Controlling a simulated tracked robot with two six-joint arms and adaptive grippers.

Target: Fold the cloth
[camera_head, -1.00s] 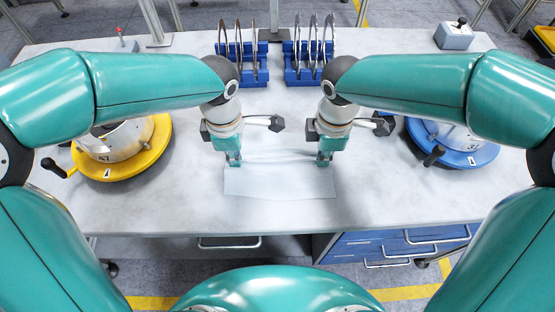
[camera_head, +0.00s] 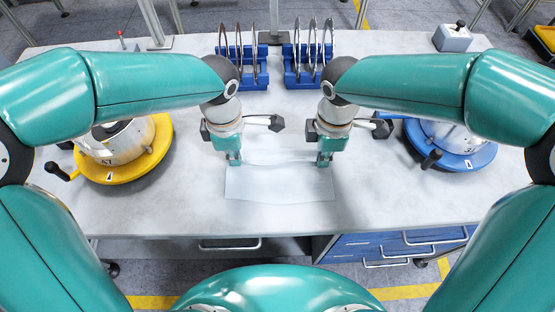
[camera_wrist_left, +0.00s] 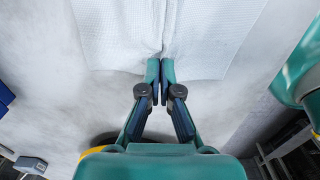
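A thin pale cloth (camera_head: 280,188) lies on the light worktop in front of me in the head view. Its far edge runs between my two grippers. My left gripper (camera_head: 234,162) is at its far left corner, pointing down. In the left wrist view my left gripper (camera_wrist_left: 160,66) has its fingertips together, pinching the cloth (camera_wrist_left: 200,45), with a crease running from the tips. My right gripper (camera_head: 323,163) is at the far right corner, low over the worktop, and appears shut on the cloth. Its fingertips are small in view.
A yellow round base with a metal pot (camera_head: 130,150) stands left, and a blue one (camera_head: 455,150) right. Two blue racks (camera_head: 240,72) (camera_head: 308,72) holding rings stand behind. A switch box (camera_head: 453,38) is at the back right. The worktop around the cloth is clear.

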